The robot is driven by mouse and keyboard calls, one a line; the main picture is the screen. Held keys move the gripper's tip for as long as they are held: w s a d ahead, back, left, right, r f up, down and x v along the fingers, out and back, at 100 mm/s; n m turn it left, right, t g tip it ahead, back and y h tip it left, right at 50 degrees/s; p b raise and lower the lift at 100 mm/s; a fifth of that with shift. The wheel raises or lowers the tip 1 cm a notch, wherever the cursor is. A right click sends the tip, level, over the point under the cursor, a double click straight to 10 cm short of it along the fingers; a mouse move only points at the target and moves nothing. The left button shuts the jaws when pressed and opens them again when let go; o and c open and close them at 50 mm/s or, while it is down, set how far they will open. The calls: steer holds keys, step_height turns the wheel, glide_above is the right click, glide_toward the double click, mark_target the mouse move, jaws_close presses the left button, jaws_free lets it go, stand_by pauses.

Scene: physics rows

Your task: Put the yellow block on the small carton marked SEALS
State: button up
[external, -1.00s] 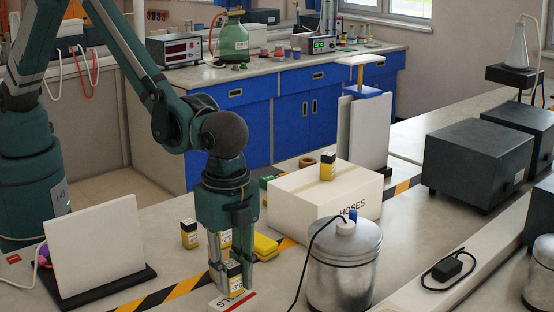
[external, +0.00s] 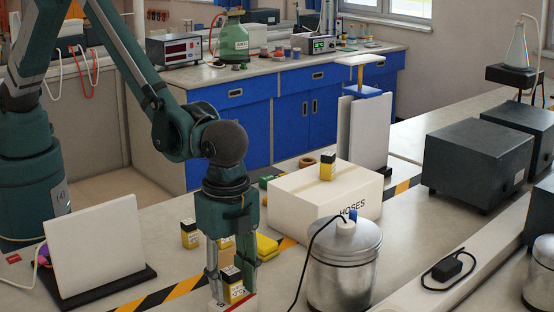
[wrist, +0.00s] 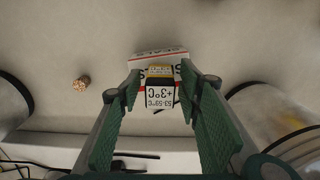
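A yellow block with a black band and white label (external: 234,291) stands at the bottom of the external view. It also shows in the wrist view (wrist: 159,97), upright over the small white carton with red edging (wrist: 144,60), whose upside-down lettering is partly hidden. The carton's edge (external: 246,301) shows low in the external view. My gripper (external: 229,288) points down with a finger on each side of the block. In the wrist view, narrow gaps show between the block and the fingers (wrist: 160,80), so they look open. Contact between block and carton is hard to see.
Similar yellow-and-black blocks stand behind my gripper (external: 189,235) and on the large HOSES carton (external: 290,200). Flat yellow pieces (external: 266,246) lie behind my gripper. A metal canister (external: 343,265) stands close on the right, a white panel (external: 97,248) on the left.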

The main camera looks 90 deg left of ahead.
mark_target(231, 268)
steer(key=shift+r, duration=0.1)
step_height(231, 268, up, 12)
steer(key=shift+r, duration=0.1)
stand_by(0.7)
stand_by(0.5)
steer(key=shift+a+r, duration=0.25)
steer(key=shift+a, duration=0.05)
steer(key=s+a+r+n+t, duration=0.1)
steer(key=s+a+r, duration=0.2)
steer(key=a+r, duration=0.55)
steer(key=s+a+r+n+t+h, duration=0.15)
steer(key=s+a+r, duration=0.3)
steer(key=a, duration=0.65)
steer(key=s+a+r+n+t+y, duration=0.1)
steer(key=s+a+r+n, duration=0.1)
steer(key=a+r, duration=0.65)
steer(key=s+a+f+n+t, duration=0.2)
steer(key=s+a, duration=1)
steer(key=s+a+f+n+t, duration=0.1)
steer(key=s+a+f+n, duration=0.1)
steer(key=s+a, duration=0.9)
steer(key=shift+s+a+t, duration=0.35)
steer(key=shift+s, duration=0.75)
